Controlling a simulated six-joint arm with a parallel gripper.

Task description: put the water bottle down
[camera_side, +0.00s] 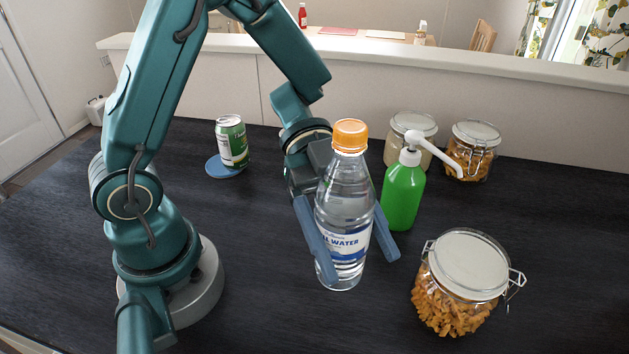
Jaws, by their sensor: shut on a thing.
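The water bottle (343,205) is clear plastic with an orange cap and a blue and white label. It is upright, near the middle of the side view. My gripper (350,246) is shut on the bottle, with one blue finger on each side of its lower half. The bottle's base is at or just above the dark counter (270,310); I cannot tell if it touches.
A green soap bottle (402,195) with a white pump stands close behind the right finger. A pasta jar (455,290) stands at front right. Two more jars (408,130) (472,150) stand at the back. A green can (231,143) is by a blue coaster (222,170).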

